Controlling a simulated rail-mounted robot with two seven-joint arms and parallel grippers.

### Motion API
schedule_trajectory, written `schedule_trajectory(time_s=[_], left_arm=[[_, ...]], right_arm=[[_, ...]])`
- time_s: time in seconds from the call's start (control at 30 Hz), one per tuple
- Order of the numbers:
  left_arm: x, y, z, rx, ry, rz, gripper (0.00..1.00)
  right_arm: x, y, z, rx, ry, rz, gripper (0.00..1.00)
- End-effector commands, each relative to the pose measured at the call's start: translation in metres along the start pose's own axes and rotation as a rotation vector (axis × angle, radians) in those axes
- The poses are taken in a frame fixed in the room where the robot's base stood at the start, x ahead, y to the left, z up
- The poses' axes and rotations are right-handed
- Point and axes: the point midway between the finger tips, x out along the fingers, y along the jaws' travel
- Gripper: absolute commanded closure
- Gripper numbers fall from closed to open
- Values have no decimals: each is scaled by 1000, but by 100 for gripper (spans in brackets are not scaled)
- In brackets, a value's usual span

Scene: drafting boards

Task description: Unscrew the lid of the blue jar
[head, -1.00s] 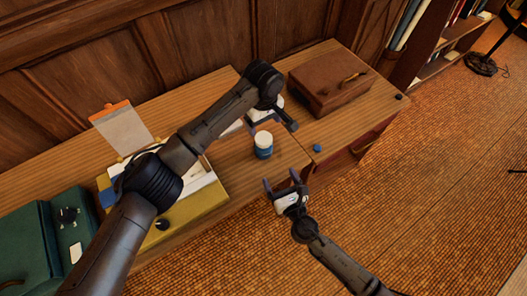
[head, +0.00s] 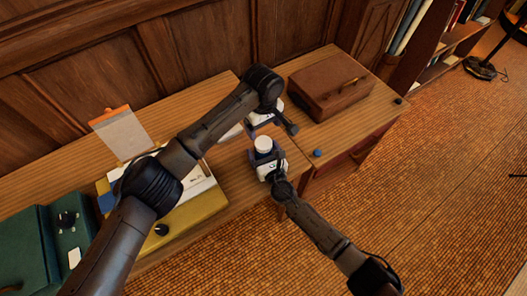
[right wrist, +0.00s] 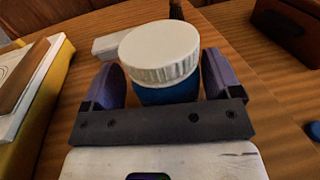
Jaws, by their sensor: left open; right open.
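The blue jar (right wrist: 165,92) with its white ribbed lid (right wrist: 160,50) stands upright on the wooden table. In the head view its white lid (head: 263,143) shows, while my right gripper hides most of the blue body. My right gripper (right wrist: 166,85) is open, with one purple finger on each side of the jar body, below the lid. In the head view, my right gripper (head: 265,158) reaches the jar from the front. My left gripper (head: 262,118) is open just behind the jar, partly hidden by its own arm.
A brown leather case (head: 330,85) lies at the back right. A small blue object (head: 317,153) sits near the right front edge.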

Motion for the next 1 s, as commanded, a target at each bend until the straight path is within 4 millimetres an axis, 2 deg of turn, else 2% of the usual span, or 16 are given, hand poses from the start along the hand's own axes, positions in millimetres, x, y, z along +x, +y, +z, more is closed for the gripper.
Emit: schedule_trajectory(time_s=[0.43, 1.0], left_arm=[[0, 0, 0, 0, 0, 0, 20], [0, 0, 0, 0, 0, 0, 20]], right_arm=[[6, 0, 0, -1, 0, 0, 16], [6, 0, 0, 0, 1, 1, 70]])
